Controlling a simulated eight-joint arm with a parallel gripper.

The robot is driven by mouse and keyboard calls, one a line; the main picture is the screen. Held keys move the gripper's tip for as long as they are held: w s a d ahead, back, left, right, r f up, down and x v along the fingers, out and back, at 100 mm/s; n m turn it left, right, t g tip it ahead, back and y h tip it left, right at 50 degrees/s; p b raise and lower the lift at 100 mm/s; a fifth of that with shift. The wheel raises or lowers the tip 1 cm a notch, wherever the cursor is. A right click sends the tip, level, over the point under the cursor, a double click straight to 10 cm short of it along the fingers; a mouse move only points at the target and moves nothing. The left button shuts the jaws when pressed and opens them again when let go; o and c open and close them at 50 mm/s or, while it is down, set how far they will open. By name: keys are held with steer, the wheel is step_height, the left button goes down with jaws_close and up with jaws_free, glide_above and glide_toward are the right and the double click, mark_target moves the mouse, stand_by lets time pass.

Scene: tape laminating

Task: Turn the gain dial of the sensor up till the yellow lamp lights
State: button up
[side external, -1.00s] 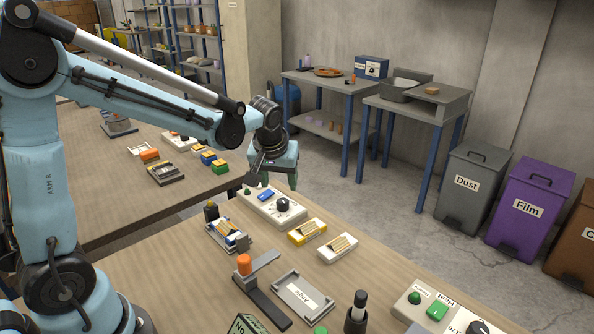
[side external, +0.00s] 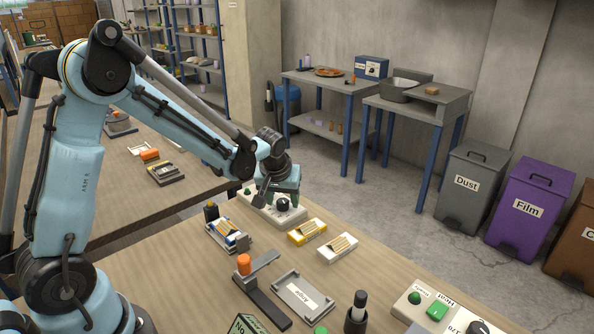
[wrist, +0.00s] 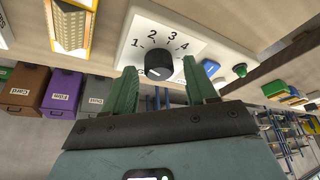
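The white control box (side external: 257,204) lies along the table's far edge. Its black dial (side external: 282,204) also shows in the wrist view (wrist: 158,65), with the numbers 1 to 4 printed around it; a pale mark shows on the knob's lower side. A green dome (wrist: 240,70) and a blue part (wrist: 211,67) sit on the same box. I cannot make out a lit yellow lamp. My gripper (wrist: 162,85) is open and empty, its green fingers on either side of the dial with gaps; in the side view it hangs just above the dial.
A yellow-framed block (side external: 307,232) and a white-framed block (side external: 338,247) lie close in front of the box. An orange-topped press (side external: 245,265), a grey tray (side external: 303,297) and a second panel (side external: 440,310) are nearer. Bare tabletop lies right of the blocks.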

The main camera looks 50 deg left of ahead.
steer(key=c, duration=0.9)
steer(key=shift+c, duration=0.2)
steer(key=shift+m, duration=0.3)
steer(key=m+h, duration=0.1)
steer(key=m, duration=0.1)
steer(key=shift+a+m+t, duration=0.1)
steer(key=shift+m+t, duration=0.2)
steer(key=shift+t, duration=0.1)
steer(key=shift+m+h, duration=0.7)
steer(key=shift+m, duration=1.1)
steer(key=o, duration=1)
steer(key=shift+o, duration=0.2)
steer(key=shift+s, duration=0.1)
